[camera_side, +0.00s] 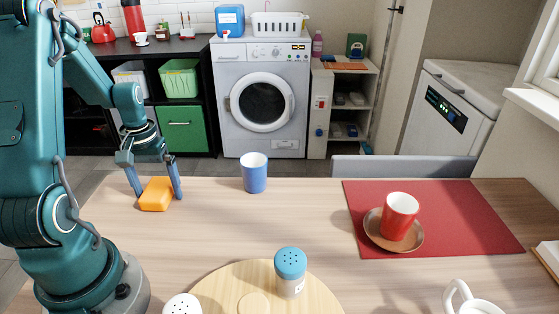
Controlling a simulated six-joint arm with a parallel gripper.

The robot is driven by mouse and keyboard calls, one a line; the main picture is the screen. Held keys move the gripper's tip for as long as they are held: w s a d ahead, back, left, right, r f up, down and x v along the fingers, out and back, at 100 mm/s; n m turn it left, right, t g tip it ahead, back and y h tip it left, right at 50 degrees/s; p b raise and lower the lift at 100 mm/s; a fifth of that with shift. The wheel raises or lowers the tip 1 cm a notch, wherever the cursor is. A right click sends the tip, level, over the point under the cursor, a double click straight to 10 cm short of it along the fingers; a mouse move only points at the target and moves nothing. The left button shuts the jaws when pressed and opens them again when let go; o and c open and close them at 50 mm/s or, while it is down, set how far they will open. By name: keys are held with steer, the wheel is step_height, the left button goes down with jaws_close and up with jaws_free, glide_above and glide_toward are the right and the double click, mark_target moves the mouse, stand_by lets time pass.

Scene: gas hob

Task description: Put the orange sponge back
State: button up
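The orange sponge (156,195) is at the left end of the wooden table, near its far edge. My gripper (159,193) points down over it, with one finger at the sponge's left side and the other at its right side. The fingers are spread about as wide as the sponge. I cannot tell whether both press on it or a small gap is left. I also cannot tell whether the sponge rests on the table or hangs just above it.
A blue cup (254,174) stands right of the sponge. A round wooden board (232,283) with a blue-topped shaker (290,271) lies at the front. A red cup (399,216) stands on a saucer (376,238) on a red mat (470,215). The table between them is clear.

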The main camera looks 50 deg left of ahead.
mark_target(157, 188)
steer(key=shift+r, duration=0.15)
step_height(157, 188, up, 11)
steer(key=s+d+r+m+t, duration=0.1)
steer(key=d+m, duration=0.3)
steer(key=d, duration=0.6)
steer(key=s+d+r+m+t, duration=0.1)
steer(key=d+r+m+t, duration=0.2)
steer(key=d, duration=0.8)
steer(key=shift+s+m+t, duration=0.15)
steer(key=shift+m+t, duration=0.65)
steer(key=shift+m, duration=0.2)
steer(key=shift+r, duration=0.1)
